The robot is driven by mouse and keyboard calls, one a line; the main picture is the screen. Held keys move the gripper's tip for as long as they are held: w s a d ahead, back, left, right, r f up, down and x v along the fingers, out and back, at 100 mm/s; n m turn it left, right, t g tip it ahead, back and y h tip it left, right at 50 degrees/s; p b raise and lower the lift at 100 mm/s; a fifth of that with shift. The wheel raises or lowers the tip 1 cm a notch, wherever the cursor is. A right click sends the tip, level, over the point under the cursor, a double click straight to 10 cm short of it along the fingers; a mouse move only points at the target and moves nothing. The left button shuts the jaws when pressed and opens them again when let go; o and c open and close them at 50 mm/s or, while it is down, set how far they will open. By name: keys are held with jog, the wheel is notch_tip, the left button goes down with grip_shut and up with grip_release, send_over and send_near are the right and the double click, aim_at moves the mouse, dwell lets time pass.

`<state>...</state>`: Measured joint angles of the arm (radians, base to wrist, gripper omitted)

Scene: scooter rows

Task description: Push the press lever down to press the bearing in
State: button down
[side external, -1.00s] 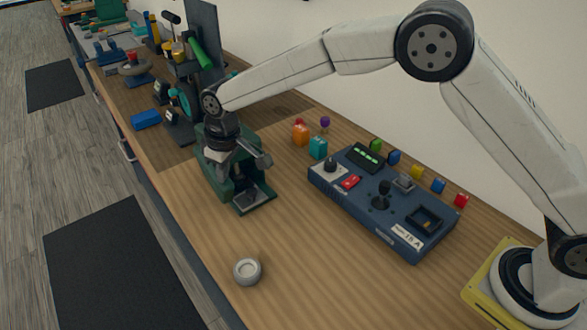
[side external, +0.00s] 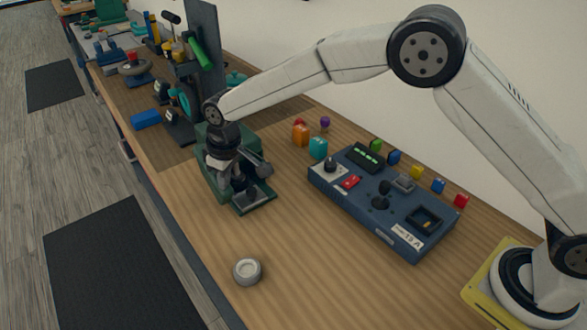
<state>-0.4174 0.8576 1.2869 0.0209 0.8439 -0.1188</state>
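The green press (side external: 262,195) stands on the wooden bench (side external: 310,270), left of centre. Its grey lever (side external: 257,164) sticks out to the right of the press. My gripper (side external: 238,184) is in front of the press body, pointing down, next to the lever; I cannot tell whether it touches it. The fingers are small and dark, and their opening cannot be made out. A grey ring-shaped part (side external: 247,271) lies alone on the bench in front. Any bearing inside the press is hidden behind my gripper.
A blue control box (side external: 385,205) with knobs and a joystick is right of the press. The front bench is mostly clear.

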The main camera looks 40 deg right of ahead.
jog(key=shift+s+f, duration=0.2)
jog(key=shift+f, duration=0.2)
jog(key=shift+r, duration=0.2)
jog(key=shift+w+r, duration=0.2)
jog(key=shift+r, duration=4.15)
